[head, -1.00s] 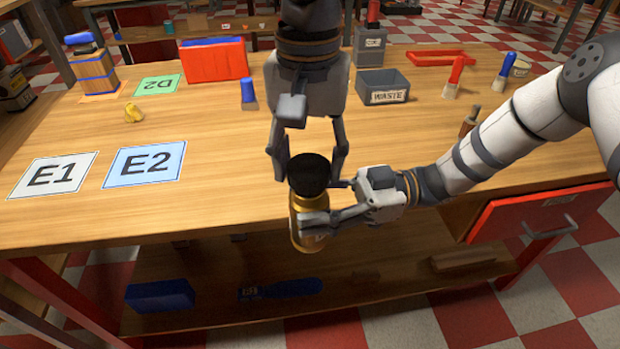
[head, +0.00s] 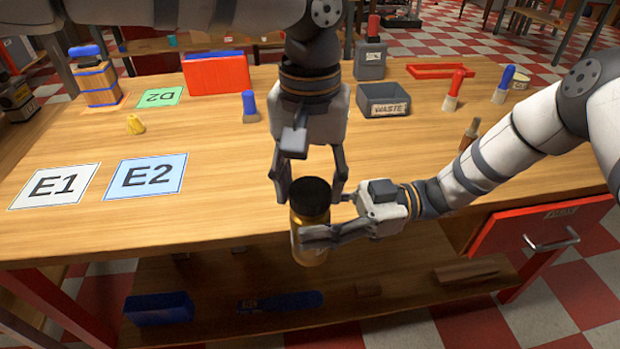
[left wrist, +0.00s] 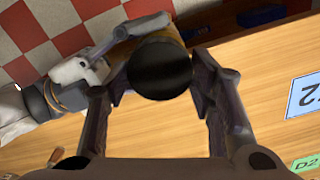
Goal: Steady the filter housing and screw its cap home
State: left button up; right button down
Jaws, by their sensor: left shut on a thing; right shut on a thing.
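The filter housing (head: 311,226) is an amber-gold cylinder held upright at the table's front edge. Its black cap (head: 310,192) sits on top, and it fills the middle of the left wrist view (left wrist: 160,68). I cannot tell how far the cap is threaded. My left gripper (head: 308,186) comes down from above, shut on the cap with a finger at each side. My right gripper (head: 322,216) comes in from the right and is shut on the housing below the cap. Its near finger hides part of the housing.
The wooden table (head: 220,200) is bare left of the housing, up to the E2 card (head: 146,177) and E1 card (head: 55,186). A grey waste bin (head: 384,98) stands behind my right gripper. An open red drawer (head: 540,235) juts out at the right front.

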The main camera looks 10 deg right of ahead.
pick_arm(q)
jog(key=shift+f, duration=0.55)
jog(key=m, duration=1)
jog(key=o, duration=1.1)
jog(key=shift+o, duration=0.2)
jog(key=shift+r, duration=2.25)
jog(key=shift+c, duration=0.4)
